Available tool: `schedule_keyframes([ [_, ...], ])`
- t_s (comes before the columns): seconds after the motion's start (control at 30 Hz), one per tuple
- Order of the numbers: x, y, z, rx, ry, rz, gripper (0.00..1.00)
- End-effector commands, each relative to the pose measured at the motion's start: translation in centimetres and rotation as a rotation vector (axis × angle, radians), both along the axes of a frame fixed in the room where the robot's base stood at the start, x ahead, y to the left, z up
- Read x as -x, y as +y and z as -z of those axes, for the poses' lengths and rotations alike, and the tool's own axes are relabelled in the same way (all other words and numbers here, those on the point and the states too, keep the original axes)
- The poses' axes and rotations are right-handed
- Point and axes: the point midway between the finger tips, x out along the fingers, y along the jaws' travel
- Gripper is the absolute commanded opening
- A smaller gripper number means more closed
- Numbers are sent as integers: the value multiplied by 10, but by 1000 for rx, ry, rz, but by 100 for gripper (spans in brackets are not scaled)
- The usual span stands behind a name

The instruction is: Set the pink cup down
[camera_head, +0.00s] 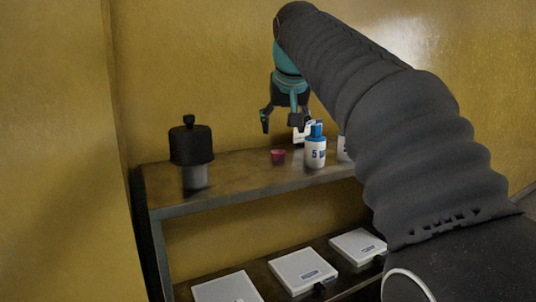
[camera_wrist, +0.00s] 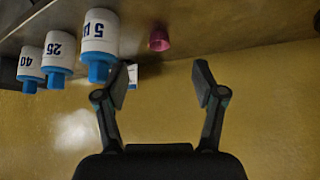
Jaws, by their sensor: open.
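The pink cup (camera_head: 278,156) is small and stands on the upper shelf (camera_head: 235,186), left of the bottle marked 5. It also shows in the wrist view (camera_wrist: 159,39), at the top centre, beyond the fingertips. My gripper (camera_head: 280,122) is open and empty above the shelf, over the cup and apart from it. In the wrist view my gripper's two fingers (camera_wrist: 163,85) are spread wide with nothing between them.
A bottle marked 5 (camera_head: 315,150) with a blue cap stands close right of the cup; others marked 25 (camera_wrist: 60,50) and 40 (camera_wrist: 31,65) follow. A black-topped container (camera_head: 191,145) stands left. White flat boxes (camera_head: 302,269) lie on the lower shelf.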

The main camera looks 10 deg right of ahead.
Motion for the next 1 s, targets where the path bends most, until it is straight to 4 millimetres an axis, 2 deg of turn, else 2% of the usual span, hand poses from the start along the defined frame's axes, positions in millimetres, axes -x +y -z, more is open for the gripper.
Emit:
schedule_keyframes([
  [0.03,-9,1,-7,-1,-6,3,69],
  [0.13,-18,2,-15,-1,-14,7,69],
  [0.27,-26,2,-15,-2,-17,10,69],
  [0.7,-68,-2,40,-2,-18,10,69],
  [1.0,-78,-3,52,-2,-19,10,69],
])
